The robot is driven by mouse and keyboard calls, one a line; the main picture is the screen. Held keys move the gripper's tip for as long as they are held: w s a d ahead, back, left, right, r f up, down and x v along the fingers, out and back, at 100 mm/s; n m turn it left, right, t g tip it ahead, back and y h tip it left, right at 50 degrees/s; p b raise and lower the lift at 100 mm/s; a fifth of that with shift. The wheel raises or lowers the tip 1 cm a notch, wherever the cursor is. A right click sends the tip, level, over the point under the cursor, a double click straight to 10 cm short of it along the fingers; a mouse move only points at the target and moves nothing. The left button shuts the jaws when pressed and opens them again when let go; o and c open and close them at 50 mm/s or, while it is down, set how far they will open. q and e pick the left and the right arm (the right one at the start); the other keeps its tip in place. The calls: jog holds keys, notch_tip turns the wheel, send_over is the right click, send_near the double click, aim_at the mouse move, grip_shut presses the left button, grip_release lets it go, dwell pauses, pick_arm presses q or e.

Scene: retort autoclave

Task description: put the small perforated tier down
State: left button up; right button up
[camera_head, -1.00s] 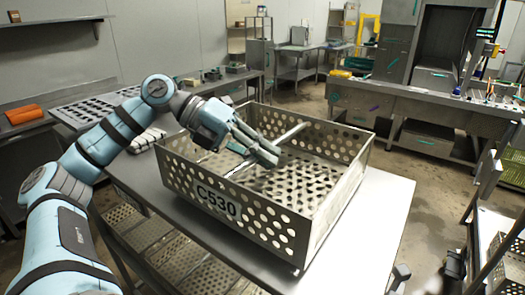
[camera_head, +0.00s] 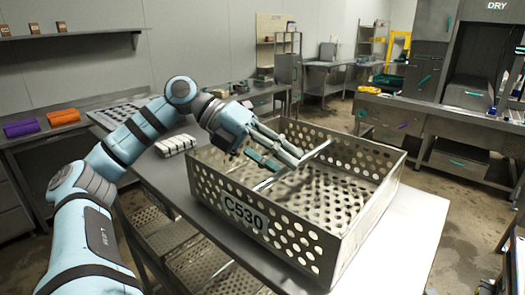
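The perforated tier (camera_head: 232,203) is a grey metal basket marked C530, with round holes in its walls. It is upright over the near steel table (camera_head: 409,223); I cannot tell whether its underside touches the top. A bar (camera_head: 322,148) spans it from the front rim to the back rim. My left gripper (camera_head: 289,163) reaches in from the left over the front wall. Its fingers are closed about the middle of this bar, whose grip point they hide. The basket looks empty. My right gripper is not in view.
The table has bare room at the right of the basket. A white striped bundle (camera_head: 176,145) lies behind its left end. A side counter holds an orange roll (camera_head: 63,117) and a purple roll (camera_head: 21,127). Steel benches stand behind, with open floor between.

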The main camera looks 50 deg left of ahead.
pick_arm(q)
jog(key=v, duration=0.9)
jog(key=shift+s+a+p, duration=0.25)
jog(key=shift+a+p, duration=0.1)
jog(key=shift+p, duration=0.05)
